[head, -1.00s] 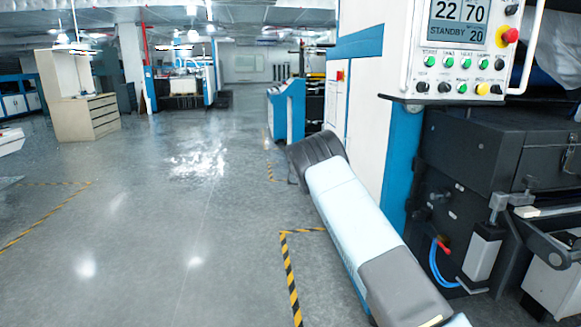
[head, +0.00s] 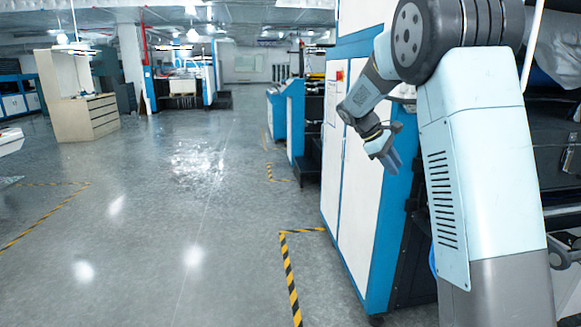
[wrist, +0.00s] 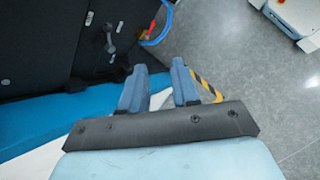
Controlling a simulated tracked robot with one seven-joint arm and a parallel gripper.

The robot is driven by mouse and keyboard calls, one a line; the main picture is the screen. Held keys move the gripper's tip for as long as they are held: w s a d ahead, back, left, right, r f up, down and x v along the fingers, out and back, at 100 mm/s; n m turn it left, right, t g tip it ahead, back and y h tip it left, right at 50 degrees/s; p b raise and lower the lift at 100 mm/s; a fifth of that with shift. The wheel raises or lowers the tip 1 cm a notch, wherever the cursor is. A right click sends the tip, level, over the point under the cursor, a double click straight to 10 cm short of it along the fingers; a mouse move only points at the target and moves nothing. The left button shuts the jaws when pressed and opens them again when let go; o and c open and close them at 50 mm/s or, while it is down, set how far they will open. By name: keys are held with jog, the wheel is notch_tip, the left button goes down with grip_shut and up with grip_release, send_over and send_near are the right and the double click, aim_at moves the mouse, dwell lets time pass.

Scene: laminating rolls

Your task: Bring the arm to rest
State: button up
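My arm is raised on the right of the head view. It bends at a large dark joint high up and folds back down to my gripper (head: 388,158). My gripper hangs in front of the white and blue machine cabinet (head: 370,215), and I cannot tell the exact gap from the head view. In the wrist view, the two blue-grey fingers of my gripper (wrist: 159,82) stand apart with nothing between them. My arm hides the control panel and much of the machine's dark front.
Yellow-black tape (head: 290,275) marks the floor beside the machine. The grey floor (head: 150,220) to the left is clear. A beige drawer cabinet (head: 85,105) stands farther back. The wrist view shows the dark machine side (wrist: 40,45) and a blue hose (wrist: 160,33).

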jog(key=s+a+r+m+t+y, duration=0.1)
jog(key=s+r+m+t+y, duration=0.15)
jog(key=s, duration=0.85)
jog(key=s+a+r+m+t+y, duration=0.1)
jog(key=s+r+m+y, duration=0.25)
jog(key=s, duration=0.75)
jog(key=s+a+f+m+t, duration=0.1)
jog(key=s+a, duration=0.1)
jog(key=s, duration=0.6)
jog(key=s+a+f+m+t+y, duration=0.1)
jog(key=s+a+m, duration=0.1)
jog(key=s, duration=0.6)
jog(key=shift+s+a+f+t+y, duration=0.15)
jog(key=shift+a+f+t+y, duration=0.2)
jog(key=shift+a, duration=0.2)
